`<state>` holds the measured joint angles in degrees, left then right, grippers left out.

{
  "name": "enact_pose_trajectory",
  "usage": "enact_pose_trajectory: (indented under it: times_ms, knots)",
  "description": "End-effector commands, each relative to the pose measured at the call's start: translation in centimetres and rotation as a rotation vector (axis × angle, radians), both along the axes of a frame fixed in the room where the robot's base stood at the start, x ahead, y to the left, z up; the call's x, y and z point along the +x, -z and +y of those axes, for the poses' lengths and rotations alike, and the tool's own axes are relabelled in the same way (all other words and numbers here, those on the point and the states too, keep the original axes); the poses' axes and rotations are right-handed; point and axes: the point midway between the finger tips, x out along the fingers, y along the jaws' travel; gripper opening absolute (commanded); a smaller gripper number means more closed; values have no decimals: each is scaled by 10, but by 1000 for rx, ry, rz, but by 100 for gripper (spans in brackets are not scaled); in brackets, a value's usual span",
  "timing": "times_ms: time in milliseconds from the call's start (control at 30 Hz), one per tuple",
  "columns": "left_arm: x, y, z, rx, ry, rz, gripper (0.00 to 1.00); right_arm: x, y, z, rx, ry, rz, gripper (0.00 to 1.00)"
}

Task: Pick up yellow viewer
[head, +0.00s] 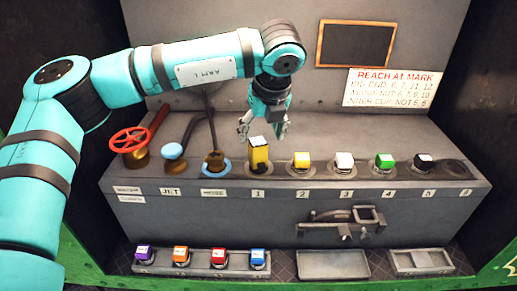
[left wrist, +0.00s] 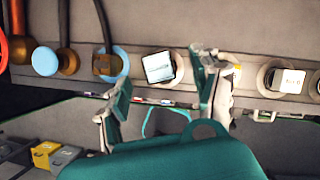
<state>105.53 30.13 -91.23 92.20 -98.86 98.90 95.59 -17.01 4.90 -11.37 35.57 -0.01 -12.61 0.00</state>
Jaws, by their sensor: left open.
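The yellow viewer (head: 259,157) is a tall yellow block with a pale top. It stands upright at the spot marked 1 on the grey console. In the left wrist view its pale, labelled top (left wrist: 160,67) shows between and beyond the fingertips. My left gripper (head: 263,127) is open and empty, pointing down just above and behind the viewer in the head view. Its two fingers are spread apart in the left wrist view (left wrist: 162,92). I see no contact with the viewer. My right gripper is not in view.
A shorter yellow block (head: 301,161) stands at spot 2, then white (head: 344,161), green (head: 384,162) and black (head: 423,163) blocks. Levers and a red wheel (head: 129,140) stand left. A lower tray (head: 201,270) holds several coloured blocks. An empty tray (head: 333,265) lies beside it.

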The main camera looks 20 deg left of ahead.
Motion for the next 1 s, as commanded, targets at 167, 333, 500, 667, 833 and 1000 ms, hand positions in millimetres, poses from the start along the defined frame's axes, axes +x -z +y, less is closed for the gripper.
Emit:
enact_pose_trajectory:
  times_ms: [167, 333, 500, 667, 833, 1000]
  knots:
    - [8, 24, 7, 0, 0, 2, 65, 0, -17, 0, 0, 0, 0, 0]
    - [12, 35, 9, -1, 1, 0, 65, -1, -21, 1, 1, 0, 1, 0]
    - [15, 49, 14, 1, 2, 4, 65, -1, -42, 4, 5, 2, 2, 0]
    - [21, 71, 19, -1, 1, 3, 65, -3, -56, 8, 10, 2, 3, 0]
    - [25, 83, 21, -2, 2, 0, 65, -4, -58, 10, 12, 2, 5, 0]
    - [25, 84, 21, -1, 2, -1, 65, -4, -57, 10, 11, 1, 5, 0]
